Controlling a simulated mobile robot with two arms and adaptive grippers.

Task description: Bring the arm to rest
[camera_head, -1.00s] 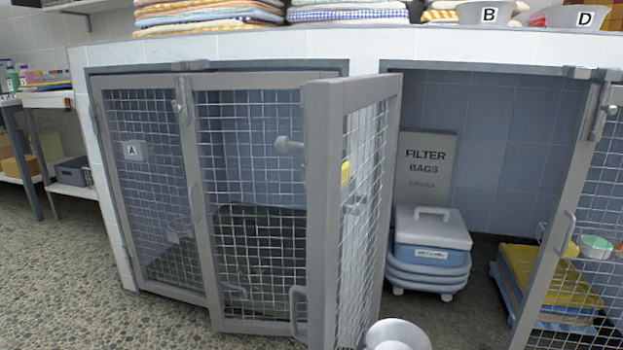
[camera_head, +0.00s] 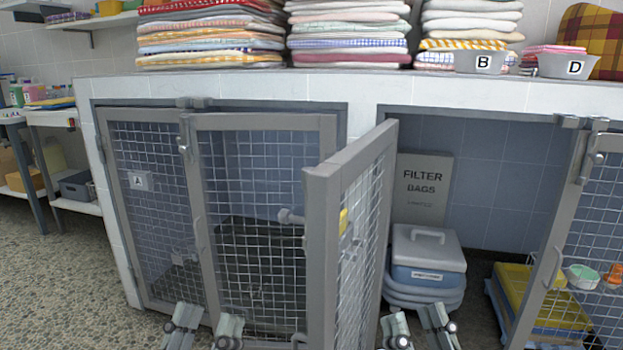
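My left gripper (camera_head: 207,315) is at the bottom edge of the head view, in front of the meshed doors of the left kennel. Its two fingers are spread with nothing seen between them. My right gripper (camera_head: 416,315) is also at the bottom edge, just right of the swung-out mesh door (camera_head: 322,250). Its fingers are apart and empty. Both point upward in the picture, and the arms behind them are cut off by the frame. I cannot tell whether either gripper touches anything.
The right kennel holds a blue-and-white lidded box (camera_head: 428,265) and a "FILTER BAGS" panel (camera_head: 422,188). Towel stacks (camera_head: 348,35) and grey bowls B (camera_head: 480,62) and D (camera_head: 567,66) sit on top. Floor is clear at left.

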